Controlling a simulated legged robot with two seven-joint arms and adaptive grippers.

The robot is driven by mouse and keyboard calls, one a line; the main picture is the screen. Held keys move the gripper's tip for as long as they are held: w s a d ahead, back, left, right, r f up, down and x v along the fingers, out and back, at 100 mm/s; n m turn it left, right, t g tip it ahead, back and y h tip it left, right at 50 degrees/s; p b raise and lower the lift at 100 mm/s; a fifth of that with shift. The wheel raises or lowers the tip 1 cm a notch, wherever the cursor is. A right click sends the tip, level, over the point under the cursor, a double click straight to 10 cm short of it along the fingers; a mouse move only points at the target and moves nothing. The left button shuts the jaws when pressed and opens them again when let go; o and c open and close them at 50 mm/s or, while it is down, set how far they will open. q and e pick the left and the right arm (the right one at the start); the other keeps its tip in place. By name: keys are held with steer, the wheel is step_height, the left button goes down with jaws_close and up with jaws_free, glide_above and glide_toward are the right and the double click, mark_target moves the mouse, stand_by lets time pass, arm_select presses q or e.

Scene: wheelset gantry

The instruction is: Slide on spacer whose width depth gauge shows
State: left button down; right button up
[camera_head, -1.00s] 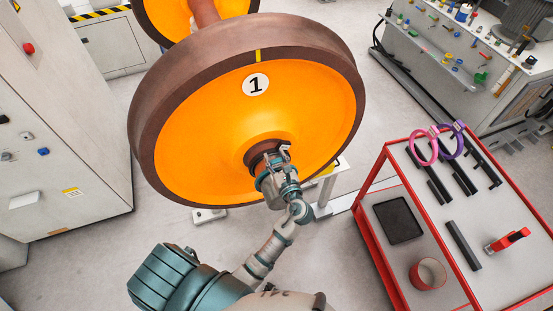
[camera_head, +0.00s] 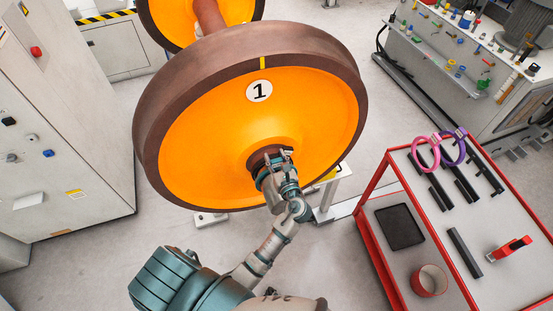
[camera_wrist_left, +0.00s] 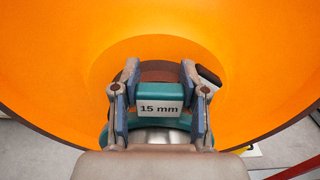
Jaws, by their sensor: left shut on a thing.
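The big orange wheel (camera_head: 210,140) with a brown rim carries a round label "1", and its hub (camera_head: 268,154) is at the lower right of its face. My left gripper (camera_head: 276,156) is at this hub, and it also shows in the left wrist view (camera_wrist_left: 159,76). It is shut on a teal spacer (camera_wrist_left: 160,90) labelled "15 mm". The brown hub end shows just beyond the spacer. How far the spacer is on the hub I cannot tell. A pink ring (camera_head: 425,165) and a purple ring (camera_head: 462,148) are on the cart. My right gripper is out of view.
A grey cabinet (camera_head: 70,120) stands at the left.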

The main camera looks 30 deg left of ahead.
arm_select(q)
steer(key=shift+p+x, duration=0.4)
steer(key=shift+x, duration=0.85)
steer(key=c, duration=0.5)
jaws_free()
steer(key=v, duration=1.2)
steer(key=shift+w+d, duration=0.1)
